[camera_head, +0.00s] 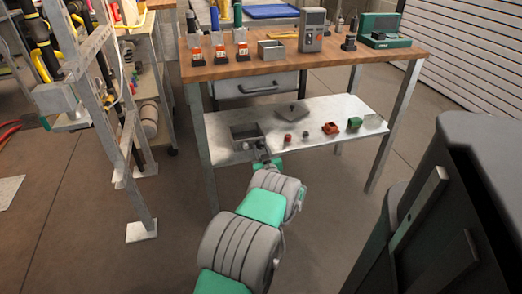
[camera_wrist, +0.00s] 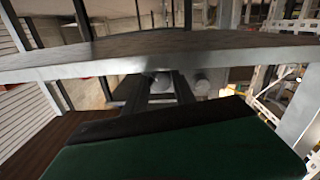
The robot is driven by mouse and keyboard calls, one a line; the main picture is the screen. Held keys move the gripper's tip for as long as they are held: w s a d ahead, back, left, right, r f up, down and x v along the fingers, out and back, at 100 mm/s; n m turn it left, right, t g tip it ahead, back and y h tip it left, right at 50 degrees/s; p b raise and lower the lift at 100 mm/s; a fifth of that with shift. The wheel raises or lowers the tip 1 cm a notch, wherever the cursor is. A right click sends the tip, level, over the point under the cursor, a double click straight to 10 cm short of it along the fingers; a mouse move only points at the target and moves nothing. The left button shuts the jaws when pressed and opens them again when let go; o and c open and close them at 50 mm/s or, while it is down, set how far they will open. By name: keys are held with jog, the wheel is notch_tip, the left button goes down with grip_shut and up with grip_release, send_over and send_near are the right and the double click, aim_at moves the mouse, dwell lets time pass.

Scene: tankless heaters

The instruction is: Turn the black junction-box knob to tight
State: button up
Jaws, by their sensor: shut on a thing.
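The grey junction box (camera_head: 246,131) sits at the left front of the bench's lower shelf, with its open top showing. My gripper (camera_head: 262,152) reaches in from below and is at the front right of the box. In the wrist view its two dark fingers (camera_wrist: 160,82) stand past the green palm, with a small grey-dark part between the tips. My gripper is shut on what appears to be the black knob. The knob is mostly hidden by the fingers, and its turn angle cannot be read.
The lower shelf (camera_head: 345,111) also holds a flat grey plate (camera_head: 292,110), small red and dark knobs, a red part (camera_head: 330,128) and a green part (camera_head: 355,123). The wooden bench top (camera_head: 340,50) is above. A metal frame (camera_head: 125,150) stands left, a dark cabinet (camera_head: 470,150) right.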

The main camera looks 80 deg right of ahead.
grip_shut()
jog(key=shift+f+m+b, duration=0.15)
jog(key=shift+m+b, duration=0.45)
jog(key=shift+m, duration=0.3)
jog(key=m, duration=0.2)
jog(key=shift+s+m+b, duration=0.1)
jog(key=shift+m+b, duration=0.2)
jog(key=shift+m, duration=0.1)
jog(key=o, duration=0.7)
grip_release()
jog(key=shift+s, duration=0.1)
jog(key=shift+o, duration=1.2)
